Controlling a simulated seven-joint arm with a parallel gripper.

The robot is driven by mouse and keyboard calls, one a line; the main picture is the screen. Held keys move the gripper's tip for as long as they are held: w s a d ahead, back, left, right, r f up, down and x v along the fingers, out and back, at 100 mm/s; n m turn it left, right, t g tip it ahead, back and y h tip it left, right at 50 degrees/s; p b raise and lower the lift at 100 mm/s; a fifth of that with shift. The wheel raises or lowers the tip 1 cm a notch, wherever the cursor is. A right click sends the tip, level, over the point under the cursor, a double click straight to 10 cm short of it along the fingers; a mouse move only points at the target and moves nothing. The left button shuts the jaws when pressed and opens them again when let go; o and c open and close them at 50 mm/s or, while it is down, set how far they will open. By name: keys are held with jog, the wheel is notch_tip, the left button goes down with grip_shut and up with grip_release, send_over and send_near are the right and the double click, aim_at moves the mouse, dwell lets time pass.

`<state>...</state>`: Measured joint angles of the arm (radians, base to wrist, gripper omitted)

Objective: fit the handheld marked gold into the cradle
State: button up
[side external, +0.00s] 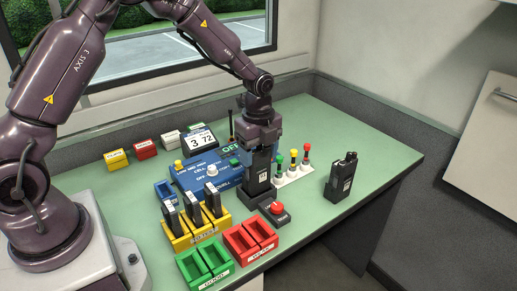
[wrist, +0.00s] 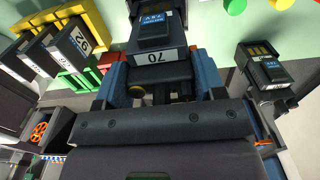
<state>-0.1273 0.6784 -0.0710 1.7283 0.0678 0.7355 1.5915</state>
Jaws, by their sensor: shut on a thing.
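My gripper (side external: 263,143) points down and is shut on a black handheld (side external: 259,176), held upright by its upper part. In the wrist view this handheld (wrist: 158,35) carries a white label reading 70 and a blue label, with a small yellow knob near the jaws. A second black handheld (side external: 341,178) stands upright on the right of the table; it also shows in the wrist view (wrist: 265,72). The gold mark is not clear on either. The blue unit (side external: 205,172) lies just left of the held handheld. I cannot tell which part is the cradle, or whether the held handheld touches it.
A yellow rack (side external: 197,232) holds several black packs. Red (side external: 250,240) and green (side external: 205,263) bins stand in front. A red button (side external: 275,211) sits close to the held handheld. A white strip with coloured knobs (side external: 293,172) is behind it.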

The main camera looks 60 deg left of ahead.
aim_at(258, 162)
jog(key=shift+f, duration=1.6)
jog(key=o, duration=1.5)
jog(key=shift+o, duration=0.2)
jog(key=shift+r, duration=3.5)
